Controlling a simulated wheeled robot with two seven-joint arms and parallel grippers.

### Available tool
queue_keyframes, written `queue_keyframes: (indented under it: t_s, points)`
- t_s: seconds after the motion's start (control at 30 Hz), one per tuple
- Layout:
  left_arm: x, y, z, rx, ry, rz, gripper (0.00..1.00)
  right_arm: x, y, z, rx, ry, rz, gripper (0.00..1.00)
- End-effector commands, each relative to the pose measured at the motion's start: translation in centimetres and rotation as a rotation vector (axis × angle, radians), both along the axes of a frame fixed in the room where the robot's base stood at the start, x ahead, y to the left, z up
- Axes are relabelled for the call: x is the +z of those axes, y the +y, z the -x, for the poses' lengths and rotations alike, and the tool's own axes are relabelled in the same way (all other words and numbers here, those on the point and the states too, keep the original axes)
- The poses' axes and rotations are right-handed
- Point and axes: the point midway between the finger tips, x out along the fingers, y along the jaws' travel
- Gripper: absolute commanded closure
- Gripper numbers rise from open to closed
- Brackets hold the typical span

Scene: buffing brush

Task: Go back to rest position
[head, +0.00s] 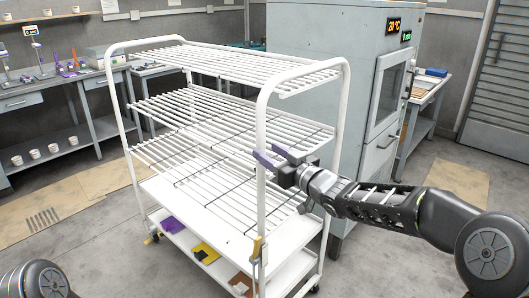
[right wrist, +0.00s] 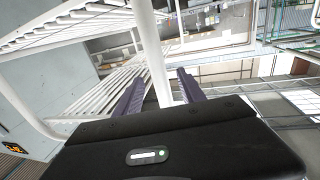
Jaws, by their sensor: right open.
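My right gripper (head: 277,156) is at the near right post of a white wire-shelf rack (head: 262,135) in the head view. Its purple fingers are open and apart. In the right wrist view my right gripper (right wrist: 158,90) has a white post (right wrist: 152,50) of the rack showing between its two fingers. I cannot tell whether a finger touches the post. Nothing is held between the fingers. My left gripper is not in view; only a dark part of my left arm shows at the bottom left of the head view.
On the rack's low shelf lie a purple item (head: 173,224), a yellow item (head: 205,252) and a brown item (head: 241,284). A grey oven cabinet (head: 315,60) stands behind the rack. Workbenches (head: 50,92) line the left. Floor at the left is open.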

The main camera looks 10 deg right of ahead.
Motion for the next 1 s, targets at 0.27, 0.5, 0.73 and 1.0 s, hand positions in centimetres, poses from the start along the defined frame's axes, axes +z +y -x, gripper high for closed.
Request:
queue_keyframes:
  t_s: [0.27, 0.5, 0.73, 1.0]
  points:
    - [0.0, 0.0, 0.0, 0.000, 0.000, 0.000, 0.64, 0.0, 0.0, 0.0, 0.000, -0.002, 0.004, 0.53]
    - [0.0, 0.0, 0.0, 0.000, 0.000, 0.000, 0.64, -4.0, -0.5, 0.4, -0.052, 0.083, 0.010, 0.53]
    - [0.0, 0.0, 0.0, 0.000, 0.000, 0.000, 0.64, -17.8, 0.4, 4.2, -0.109, 0.391, -0.036, 0.53]
    - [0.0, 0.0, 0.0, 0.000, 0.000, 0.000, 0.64, -36.1, 2.7, 16.5, -0.166, 0.872, -0.068, 0.53]
